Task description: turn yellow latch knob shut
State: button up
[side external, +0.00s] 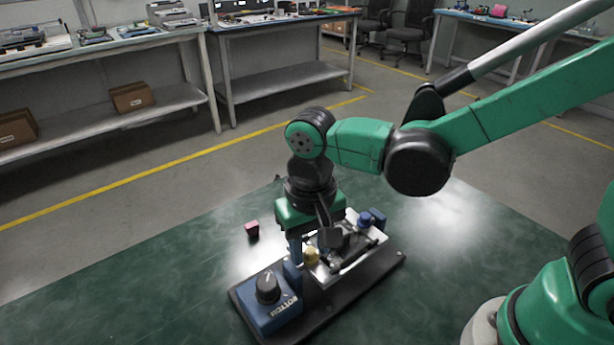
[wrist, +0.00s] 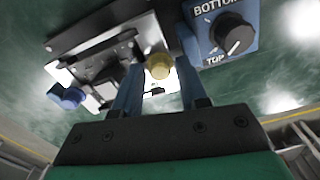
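The yellow latch knob (side external: 311,255) sits on the pale metal plate of a fixture, near the blue box with the black dial. In the wrist view the yellow knob (wrist: 158,66) lies ahead of and between my two blue fingers. My gripper (wrist: 160,88) is open, with a gap on both sides of the knob, and points down at the fixture. In the side view my gripper (side external: 304,245) is right by the knob, and its far finger is partly hidden. I cannot tell whether a finger touches the knob.
The blue box (side external: 270,308) with a black dial (side external: 268,287) stands at the fixture's near end. A blue knob (side external: 365,218) is at the other end. The black base (side external: 318,312) rests on the green table (side external: 150,290). A small red block (side external: 252,229) lies left of the fixture.

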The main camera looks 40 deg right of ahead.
aim_at(310, 250)
jog(key=shift+o, duration=0.7)
jog(key=shift+r, duration=2.8)
jog(key=d+t, duration=0.1)
jog(key=d, duration=0.1)
jog(key=d+t, duration=0.1)
jog(key=d, duration=0.1)
jog(key=d+r+t, duration=0.1)
jog(key=d, duration=0.1)
jog(key=shift+w+d+n+y, duration=0.15)
jog(key=shift+d+n+y, duration=0.15)
jog(key=shift+n+y, duration=0.1)
jog(key=d+t, duration=0.1)
jog(key=d, duration=0.1)
jog(key=d+n+t, duration=0.1)
jog(key=d, duration=0.1)
jog(key=d+t, duration=0.2)
jog(key=shift+s+d+h, duration=0.3)
jog(key=shift+d+h, duration=0.1)
